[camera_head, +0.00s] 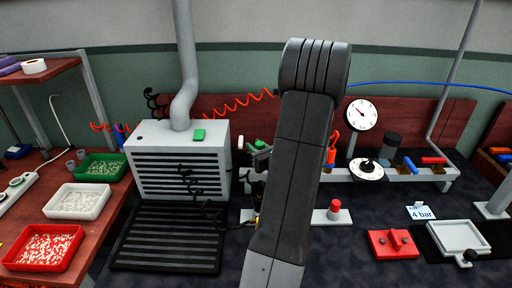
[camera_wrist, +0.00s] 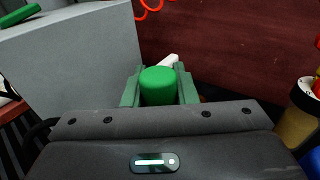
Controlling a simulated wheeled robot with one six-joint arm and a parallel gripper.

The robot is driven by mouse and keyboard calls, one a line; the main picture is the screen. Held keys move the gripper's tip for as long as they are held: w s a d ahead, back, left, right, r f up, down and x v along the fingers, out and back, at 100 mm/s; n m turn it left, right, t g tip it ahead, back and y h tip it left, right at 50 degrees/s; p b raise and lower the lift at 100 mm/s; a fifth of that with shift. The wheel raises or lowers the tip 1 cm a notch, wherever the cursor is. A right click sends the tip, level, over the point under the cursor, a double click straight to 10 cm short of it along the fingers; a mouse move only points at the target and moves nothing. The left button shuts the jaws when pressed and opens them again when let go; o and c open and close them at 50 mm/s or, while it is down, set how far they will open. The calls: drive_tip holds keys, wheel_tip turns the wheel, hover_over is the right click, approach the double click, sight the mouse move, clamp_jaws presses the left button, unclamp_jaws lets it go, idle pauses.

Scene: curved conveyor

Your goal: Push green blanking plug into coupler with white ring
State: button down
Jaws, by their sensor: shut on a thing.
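The green blanking plug (camera_wrist: 158,85) sits between the two green fingers of my gripper (camera_wrist: 159,92). The fingers are shut on its sides, and its rounded face shows in the wrist view. In the head view my gripper (camera_head: 260,147) is at the left of my arm, mostly hidden by it. At the right edge of the wrist view is a brass-coloured cylinder (camera_wrist: 297,122) with a white ring (camera_wrist: 305,88), apart from the plug; it may be the coupler. A small white piece (camera_wrist: 171,60) shows just behind the plug; I cannot tell what it is.
A red coiled hose (camera_head: 235,105) hangs behind. A gauge (camera_head: 361,115) and a grey rail (camera_head: 400,174) with coloured fittings are to the right.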

drive_tip(key=shift+f+b, duration=2.05)
drive_tip(key=c, duration=1.1)
unclamp_jaws()
drive_tip(key=v, duration=1.4)
drive_tip(key=shift+a, duration=0.1)
drive_tip(key=x, duration=1.3)
drive_tip(key=shift+w+a, duration=0.15)
drive_tip(key=shift+w, duration=0.05)
drive_tip(key=shift+w+a+r, duration=0.1)
drive_tip(key=shift+w+a, duration=0.05)
drive_tip(key=shift+w, duration=0.1)
drive_tip(key=shift+r+p, duration=0.2)
drive_tip(key=shift+p, duration=0.15)
